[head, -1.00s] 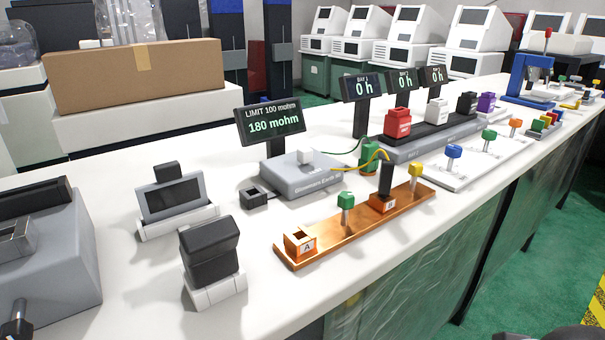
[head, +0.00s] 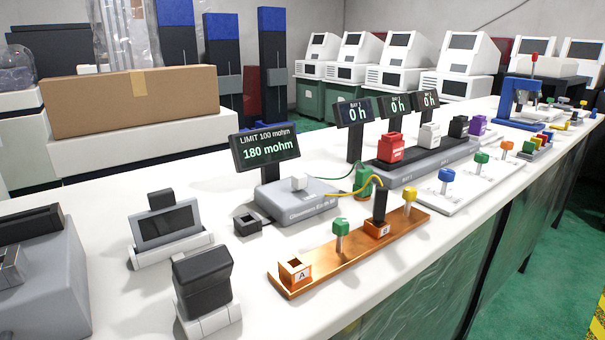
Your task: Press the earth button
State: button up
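A grey earth tester box (head: 312,208) with lettering that includes "Earth" sits mid-bench. A white button-like block (head: 299,181) stands on its top. The screen (head: 265,148) behind it reads "LIMIT 100 mohm" and "180 mohm". A copper bar (head: 345,252) lies in front, with an empty-looking socket A (head: 295,271) and a socket B (head: 377,230) holding a black upright piece (head: 380,205). Green (head: 341,227) and yellow (head: 410,196) knobs stand on the bar. Yellow and green leads run from the tester. My gripper is not in view.
A small black socket (head: 247,222) sits left of the tester. A grey screen unit (head: 168,228) and a black block on a white base (head: 203,282) stand at front left. Coloured blocks on a grey strip (head: 425,165) and several knobs stand to the right. The front bench edge is clear.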

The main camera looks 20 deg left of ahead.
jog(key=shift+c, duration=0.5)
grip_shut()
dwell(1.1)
